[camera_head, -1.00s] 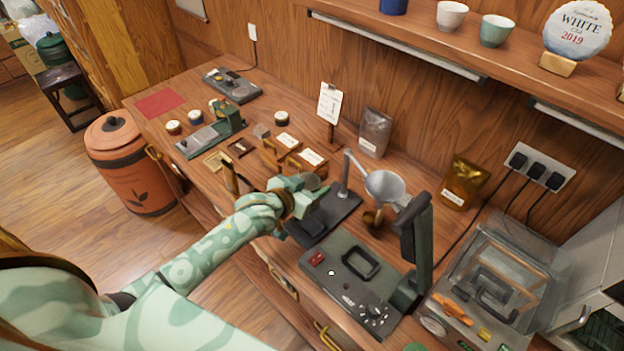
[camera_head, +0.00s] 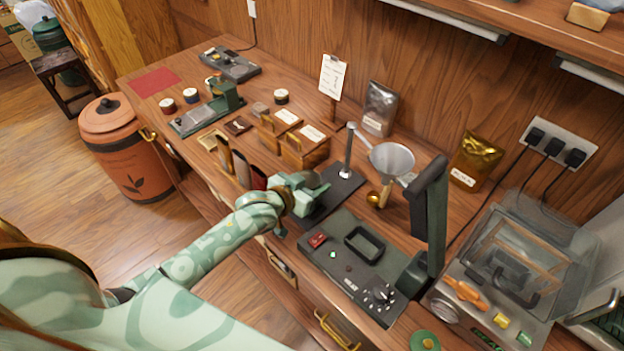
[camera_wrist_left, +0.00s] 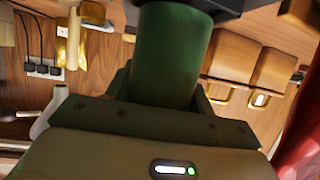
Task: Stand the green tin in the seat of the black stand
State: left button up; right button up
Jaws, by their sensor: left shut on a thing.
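My left gripper (camera_head: 305,195) is over the near left part of the black stand (camera_head: 346,183), which has a dark flat base and an upright post. In the left wrist view, the gripper (camera_wrist_left: 165,95) is shut on the green tin (camera_wrist_left: 168,50), a dark green cylinder. A dark part lies at the tin's far end there; I cannot tell whether it touches the tin. In the head view the tin is mostly hidden by the gripper, and the stand's seat cannot be made out. My right gripper is not in view.
A metal funnel (camera_head: 391,160) and a brass-coloured scoop (camera_head: 378,198) are just right of the post. A black press (camera_head: 350,272) with a tall arm stands close in front. Wooden boxes (camera_head: 305,148) stand behind left. A green ring (camera_head: 424,340) lies at the front edge.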

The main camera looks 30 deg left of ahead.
pick_arm(q)
jog(key=shift+s+f, duration=0.1)
dwell(0.7)
jog(key=o, duration=1.1)
